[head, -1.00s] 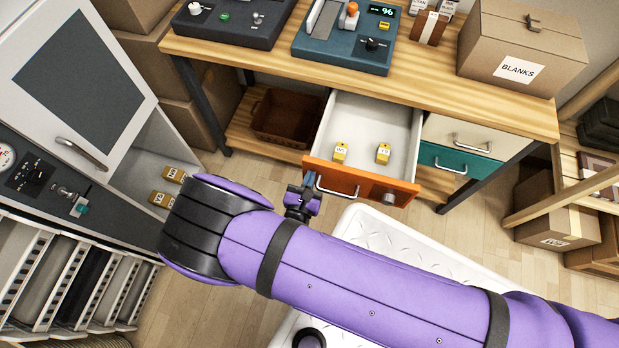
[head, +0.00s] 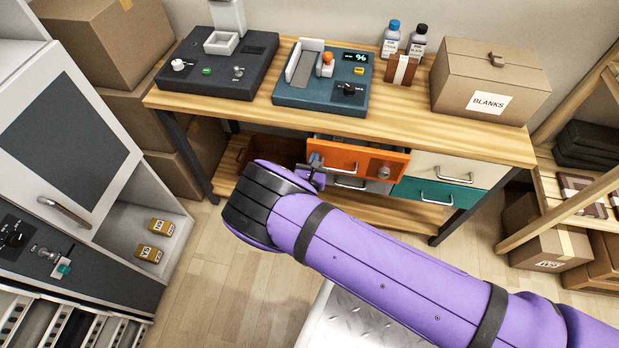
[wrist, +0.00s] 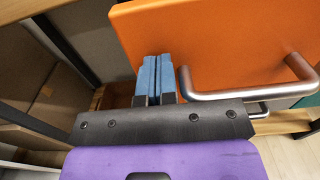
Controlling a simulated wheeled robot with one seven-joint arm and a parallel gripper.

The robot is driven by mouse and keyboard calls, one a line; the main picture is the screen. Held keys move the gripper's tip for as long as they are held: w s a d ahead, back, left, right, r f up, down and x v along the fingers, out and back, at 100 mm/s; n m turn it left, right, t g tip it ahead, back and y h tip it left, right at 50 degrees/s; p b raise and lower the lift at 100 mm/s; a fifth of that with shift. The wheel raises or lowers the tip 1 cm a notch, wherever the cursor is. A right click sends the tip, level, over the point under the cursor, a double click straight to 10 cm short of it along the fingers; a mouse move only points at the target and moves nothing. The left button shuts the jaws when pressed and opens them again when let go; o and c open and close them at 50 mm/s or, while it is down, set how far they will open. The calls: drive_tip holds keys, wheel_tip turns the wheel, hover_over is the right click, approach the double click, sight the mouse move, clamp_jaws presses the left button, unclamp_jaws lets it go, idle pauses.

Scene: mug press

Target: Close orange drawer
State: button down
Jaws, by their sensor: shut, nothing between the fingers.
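The orange drawer (head: 357,160) sits under the wooden workbench and is nearly in, with its front still a little proud of the bench and only a narrow strip of its inside showing. In the wrist view its orange front (wrist: 215,40) fills the upper right, with a metal bar handle (wrist: 240,92). My gripper (head: 316,163) is at the left end of the drawer front. Its blue fingers (wrist: 154,72) are together and empty, left of the handle. I cannot tell whether they touch the front.
A cream drawer (head: 449,171) and a teal drawer (head: 440,193) are to the right. A cabinet with an open bay holding yellow-brown boxes (head: 155,240) stands at left. The wooden workbench (head: 420,112) carries machines and a BLANKS box (head: 490,85). Floor in front is partly clear.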

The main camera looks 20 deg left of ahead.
sight(317, 148)
drive_tip(key=x, duration=0.4)
drive_tip(key=shift+w, duration=0.15)
drive_tip(key=shift+w+r, duration=0.15)
drive_tip(key=shift+w, duration=0.05)
drive_tip(key=shift+w+r, duration=0.1)
drive_tip(key=shift+w, duration=0.05)
drive_tip(key=shift+a, duration=0.1)
